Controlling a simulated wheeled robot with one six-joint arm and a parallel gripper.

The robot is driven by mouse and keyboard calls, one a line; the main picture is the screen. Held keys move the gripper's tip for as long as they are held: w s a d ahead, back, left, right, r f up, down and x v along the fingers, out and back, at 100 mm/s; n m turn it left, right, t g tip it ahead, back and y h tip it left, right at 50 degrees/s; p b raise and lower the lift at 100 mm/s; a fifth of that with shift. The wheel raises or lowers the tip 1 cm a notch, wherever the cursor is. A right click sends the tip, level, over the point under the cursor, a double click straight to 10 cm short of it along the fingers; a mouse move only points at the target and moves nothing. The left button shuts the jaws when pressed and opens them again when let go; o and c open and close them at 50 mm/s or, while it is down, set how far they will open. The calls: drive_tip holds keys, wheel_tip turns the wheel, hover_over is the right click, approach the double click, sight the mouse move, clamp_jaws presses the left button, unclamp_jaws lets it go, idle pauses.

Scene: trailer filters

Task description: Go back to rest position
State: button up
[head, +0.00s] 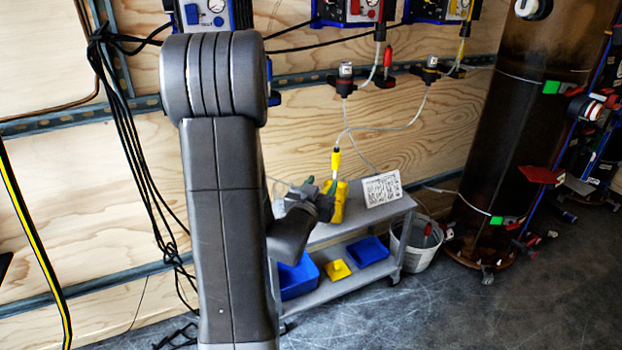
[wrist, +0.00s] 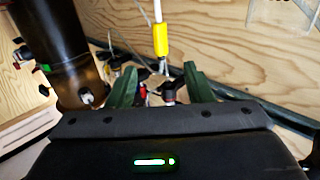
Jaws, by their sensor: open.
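My gripper (head: 319,186) is in front of the grey cart in the head view, at the end of my dark arm. In the wrist view its two green fingers (wrist: 160,82) stand apart with nothing clearly held between them. A yellow filter-like piece (head: 340,203) stands on the cart top just behind the gripper in the head view, partly hidden by it. A yellow connector (head: 336,160) hangs on a thin tube above it. A yellow sleeve on a white tube (wrist: 161,38) shows beyond the fingers in the wrist view.
The grey cart (head: 408,207) carries a white label card (head: 382,189); blue bins (head: 368,251) and a yellow piece (head: 338,270) sit lower down. A white bucket (head: 415,245) and a large dark cylinder (head: 513,120) stand to the right. Pumps and tubes line the wooden wall.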

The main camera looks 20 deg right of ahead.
sight(335, 161)
drive_tip(key=b+x, duration=0.2)
drive_tip(key=x, duration=1.1)
drive_tip(key=shift+w+d+b, duration=0.25)
drive_tip(key=shift+w+b, duration=0.05)
drive_tip(key=shift+w, duration=0.05)
drive_tip(key=shift+r+p, duration=0.25)
drive_tip(key=shift+p, duration=0.05)
drive_tip(key=shift+f, duration=0.1)
